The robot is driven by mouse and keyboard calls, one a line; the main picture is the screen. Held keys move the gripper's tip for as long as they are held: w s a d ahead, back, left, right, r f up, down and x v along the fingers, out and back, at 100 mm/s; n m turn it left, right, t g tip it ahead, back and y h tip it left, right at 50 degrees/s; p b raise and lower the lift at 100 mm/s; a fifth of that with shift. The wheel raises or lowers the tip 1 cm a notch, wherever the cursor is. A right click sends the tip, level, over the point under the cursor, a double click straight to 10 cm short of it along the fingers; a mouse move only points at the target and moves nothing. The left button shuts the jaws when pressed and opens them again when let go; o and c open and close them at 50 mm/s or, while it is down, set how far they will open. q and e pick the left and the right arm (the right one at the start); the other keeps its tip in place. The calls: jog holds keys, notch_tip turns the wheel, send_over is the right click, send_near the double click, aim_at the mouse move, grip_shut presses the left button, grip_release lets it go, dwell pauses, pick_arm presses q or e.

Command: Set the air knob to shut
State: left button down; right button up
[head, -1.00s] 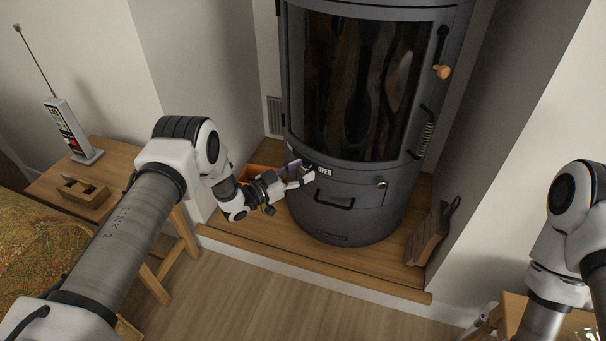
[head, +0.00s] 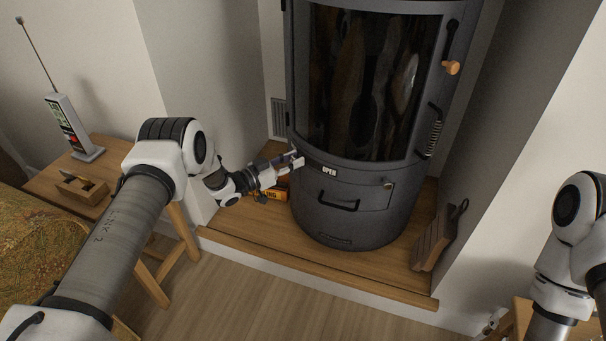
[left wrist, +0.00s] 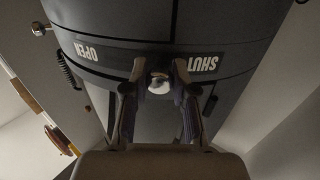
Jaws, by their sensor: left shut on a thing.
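The air knob (left wrist: 158,83) is a small pale knob on the dark grey stove (head: 390,215). In the left wrist view it sits between the upside-down OPEN label (left wrist: 86,52) and SHUT label (left wrist: 203,63), nearer SHUT. My left gripper (left wrist: 157,75) is shut on it, one finger on each side. In the head view my left gripper (head: 297,159) reaches the stove's left front, left of the OPEN label (head: 329,170). The knob and the SHUT label cannot be made out there.
A side table (head: 45,180) holding a handset (head: 70,127) and a wooden tray (head: 82,189) is at left. A brown board-like object (head: 430,240) leans at the hearth's right.

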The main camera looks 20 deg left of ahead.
pick_arm(q)
jog(key=shift+w+a, duration=0.2)
jog(key=shift+a, duration=0.15)
jog(key=shift+r, duration=0.1)
pick_arm(e)
jog(key=shift+f, duration=0.2)
pick_arm(q)
jog(key=c, duration=1)
grip_release()
jog(key=shift+o, duration=0.4)
jog(key=shift+w+a, duration=0.1)
jog(key=v, duration=1.2)
